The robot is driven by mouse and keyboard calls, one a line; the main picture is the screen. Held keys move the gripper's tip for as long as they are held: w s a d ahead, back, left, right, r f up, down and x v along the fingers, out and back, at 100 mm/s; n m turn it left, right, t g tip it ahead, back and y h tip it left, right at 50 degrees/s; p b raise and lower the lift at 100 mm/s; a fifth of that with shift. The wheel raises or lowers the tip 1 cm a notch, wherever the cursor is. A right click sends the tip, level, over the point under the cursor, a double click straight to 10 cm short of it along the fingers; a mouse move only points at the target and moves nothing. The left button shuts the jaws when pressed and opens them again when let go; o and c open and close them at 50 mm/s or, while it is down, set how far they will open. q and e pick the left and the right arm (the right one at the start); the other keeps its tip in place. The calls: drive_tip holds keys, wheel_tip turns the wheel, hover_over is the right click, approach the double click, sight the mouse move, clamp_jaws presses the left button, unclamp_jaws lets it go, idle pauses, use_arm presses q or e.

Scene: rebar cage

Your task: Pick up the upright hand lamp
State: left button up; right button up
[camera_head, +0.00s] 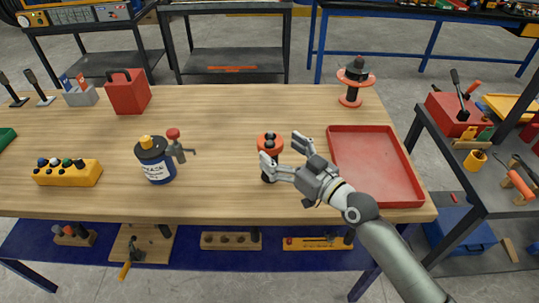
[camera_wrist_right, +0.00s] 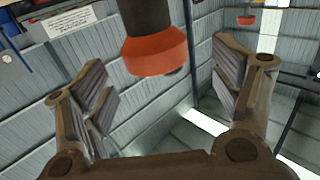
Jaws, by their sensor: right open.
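The hand lamp (camera_head: 270,142) stands upright on the wooden table, with an orange-red head on a dark body. In the right wrist view, its orange rim and dark grey body (camera_wrist_right: 155,55) appear inverted between the two fingers. My right gripper (camera_head: 283,151) is open and comes in from the right, with its fingers reaching around the lamp's upper part. One finger hides part of the lamp's body in the head view. In the wrist view, gaps show on both sides of the lamp. My left gripper is not in view.
An empty red tray (camera_head: 376,165) lies right of the lamp, close to my right arm. A blue grease can (camera_head: 156,160) stands to the left. A red-and-black spool-like object (camera_head: 354,82) stands at the back right. The table's middle back is clear.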

sight(270, 140)
drive_tip(key=p+x, duration=0.1)
drive_tip(key=x, duration=0.3)
drive_tip(key=shift+w+d+r, duration=0.1)
drive_tip(key=shift+w+d, duration=0.05)
drive_tip(key=shift+w, duration=0.05)
drive_tip(key=shift+w+a, duration=0.3)
drive_tip(key=shift+c, duration=0.8)
drive_tip(key=c, duration=1.4)
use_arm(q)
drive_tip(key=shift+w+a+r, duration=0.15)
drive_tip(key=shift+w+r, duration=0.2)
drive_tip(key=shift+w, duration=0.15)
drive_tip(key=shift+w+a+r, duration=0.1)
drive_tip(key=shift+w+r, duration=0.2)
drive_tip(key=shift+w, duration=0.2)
use_arm(e)
drive_tip(key=shift+c, duration=0.7)
drive_tip(key=shift+r, duration=0.1)
